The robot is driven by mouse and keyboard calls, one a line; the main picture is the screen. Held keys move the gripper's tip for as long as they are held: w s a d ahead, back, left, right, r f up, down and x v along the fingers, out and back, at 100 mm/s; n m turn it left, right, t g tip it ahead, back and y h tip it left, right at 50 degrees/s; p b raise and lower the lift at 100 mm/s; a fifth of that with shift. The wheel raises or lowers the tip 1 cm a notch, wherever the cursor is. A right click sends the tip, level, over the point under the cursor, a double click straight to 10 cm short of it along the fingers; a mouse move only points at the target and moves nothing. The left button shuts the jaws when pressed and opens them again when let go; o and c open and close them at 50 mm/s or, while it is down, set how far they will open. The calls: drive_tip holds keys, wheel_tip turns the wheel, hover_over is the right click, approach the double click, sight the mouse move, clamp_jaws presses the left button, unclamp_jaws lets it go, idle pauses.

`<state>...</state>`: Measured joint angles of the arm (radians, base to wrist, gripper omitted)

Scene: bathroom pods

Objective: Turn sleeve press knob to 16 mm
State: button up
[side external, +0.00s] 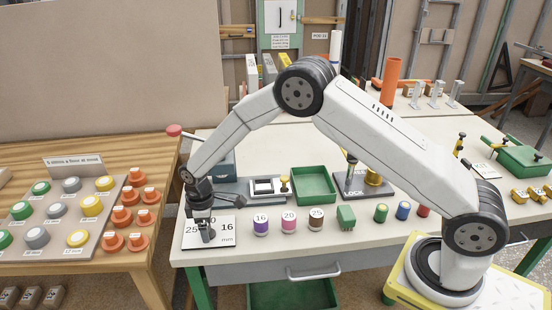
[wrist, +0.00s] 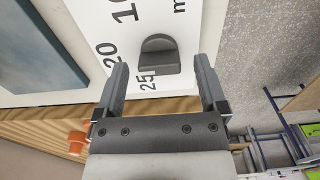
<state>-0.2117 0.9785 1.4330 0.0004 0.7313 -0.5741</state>
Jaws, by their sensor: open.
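The sleeve press knob (wrist: 158,56) is a dark grey, rounded knob with a raised grip on a white dial plate (wrist: 92,22). In the wrist view the plate shows 25, 20 and a partly cut-off 16 mark. I cannot tell which number the knob points at. My gripper (wrist: 161,68) is open, with one finger on each side of the knob and gaps between. In the side view my gripper (side external: 206,232) points down over the plate (side external: 226,243) and largely hides the knob.
A red-ended lever (side external: 174,131) rises behind my gripper. Sleeves marked 16 (side external: 261,225), 20 (side external: 289,222) and 25 (side external: 316,219) stand right of the plate, before a green tray (side external: 314,194). A left table holds a board of coloured knobs (side external: 72,212) and orange pieces (side external: 130,196).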

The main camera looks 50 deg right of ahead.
drive_tip(key=shift+f, duration=0.15)
clamp_jaws()
drive_tip(key=shift+m, duration=0.4)
drive_tip(key=m, duration=1.1)
drive_tip(key=shift+d, duration=0.1)
idle(0.7)
